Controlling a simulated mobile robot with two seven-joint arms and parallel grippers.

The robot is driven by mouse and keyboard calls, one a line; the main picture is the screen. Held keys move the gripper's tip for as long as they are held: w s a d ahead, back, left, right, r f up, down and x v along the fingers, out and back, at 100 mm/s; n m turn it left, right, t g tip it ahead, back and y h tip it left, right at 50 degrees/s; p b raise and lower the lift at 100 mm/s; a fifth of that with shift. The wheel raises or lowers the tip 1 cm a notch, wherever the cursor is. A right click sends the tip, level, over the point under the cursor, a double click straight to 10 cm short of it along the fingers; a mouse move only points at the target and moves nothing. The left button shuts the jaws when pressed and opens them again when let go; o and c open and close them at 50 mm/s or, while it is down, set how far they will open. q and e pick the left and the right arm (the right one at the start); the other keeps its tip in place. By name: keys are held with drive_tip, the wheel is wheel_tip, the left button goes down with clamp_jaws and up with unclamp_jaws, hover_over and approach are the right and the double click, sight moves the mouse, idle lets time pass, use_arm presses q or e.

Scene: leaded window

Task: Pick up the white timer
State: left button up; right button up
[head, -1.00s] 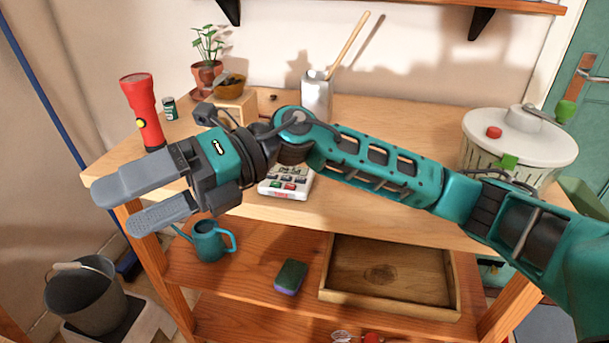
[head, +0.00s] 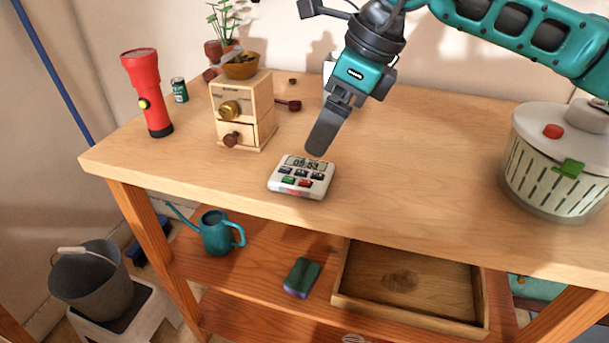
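The white timer (head: 302,177) lies flat near the front edge of the wooden tabletop, in the middle of the head view. It has a grey display with digits and several dark, green and red buttons. My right gripper (head: 319,150) comes down from the upper right. Its fingertips are just above and behind the timer's back right corner in the picture, and I see no grip on it. The fingers line up one behind the other, so their gap is hidden. My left gripper is not in view.
A wooden coffee grinder (head: 243,110) and a red flashlight (head: 147,92) stand left of the timer. A white salad spinner (head: 556,160) stands at the right. The tabletop (head: 420,170) between timer and spinner is clear. A shelf below holds a watering can (head: 217,232) and a tray (head: 410,320).

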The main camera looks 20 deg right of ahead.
sight(302, 171)
drive_tip(key=x, duration=0.9)
drive_tip(key=shift+a+f+b, duration=0.15)
drive_tip(key=shift+b, duration=0.25)
drive_tip(key=shift+c, duration=0.2)
drive_tip(key=c, duration=0.8)
